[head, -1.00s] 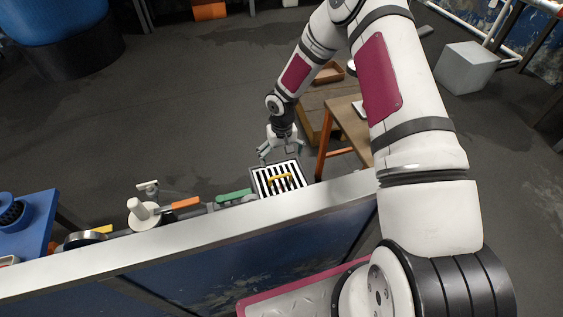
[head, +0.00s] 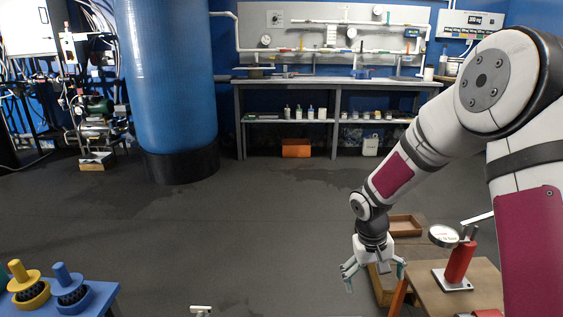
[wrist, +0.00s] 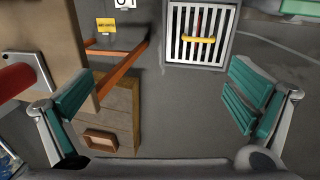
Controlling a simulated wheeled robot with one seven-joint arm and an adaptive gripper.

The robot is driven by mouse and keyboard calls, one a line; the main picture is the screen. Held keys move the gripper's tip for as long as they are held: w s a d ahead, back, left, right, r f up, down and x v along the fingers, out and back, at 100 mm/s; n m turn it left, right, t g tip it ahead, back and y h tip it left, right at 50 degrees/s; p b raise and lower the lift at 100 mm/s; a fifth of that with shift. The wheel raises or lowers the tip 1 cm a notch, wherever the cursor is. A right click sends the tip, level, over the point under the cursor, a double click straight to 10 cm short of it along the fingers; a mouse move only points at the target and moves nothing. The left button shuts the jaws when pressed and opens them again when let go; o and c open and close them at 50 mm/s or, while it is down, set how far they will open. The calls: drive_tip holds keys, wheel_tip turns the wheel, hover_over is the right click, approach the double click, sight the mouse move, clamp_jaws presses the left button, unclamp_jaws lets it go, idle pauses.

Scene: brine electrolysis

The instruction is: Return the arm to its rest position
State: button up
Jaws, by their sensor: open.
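My gripper (head: 373,274) is open and empty in the head view, pointing down at the end of my raised arm, left of a wooden table. In the wrist view its two teal-padded fingers (wrist: 160,108) are spread wide with nothing between them. Below and ahead of them is a white slatted grate (wrist: 177,51) with a yellow handle (wrist: 198,40) across it. The grate is out of the head view now.
A blue bench (head: 92,300) is at lower left. Open floor (head: 240,230) lies in the middle.

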drive_tip(key=s+r, duration=1.7)
drive_tip(key=r, duration=0.3)
drive_tip(key=s+a+r+y+p, duration=0.1)
drive_tip(key=s+a+r, duration=0.1)
drive_tip(key=s, duration=0.8)
drive_tip(key=s+a+r+y+p, duration=0.1)
drive_tip(key=s+a+r, duration=0.1)
drive_tip(key=s, duration=0.9)
wheel_tip(320, 180, up, 39)
drive_tip(key=t+p, duration=0.4)
drive_tip(key=p, duration=3.3)
drive_tip(key=shift+w+r, duration=0.15)
drive_tip(key=shift+w, duration=0.1)
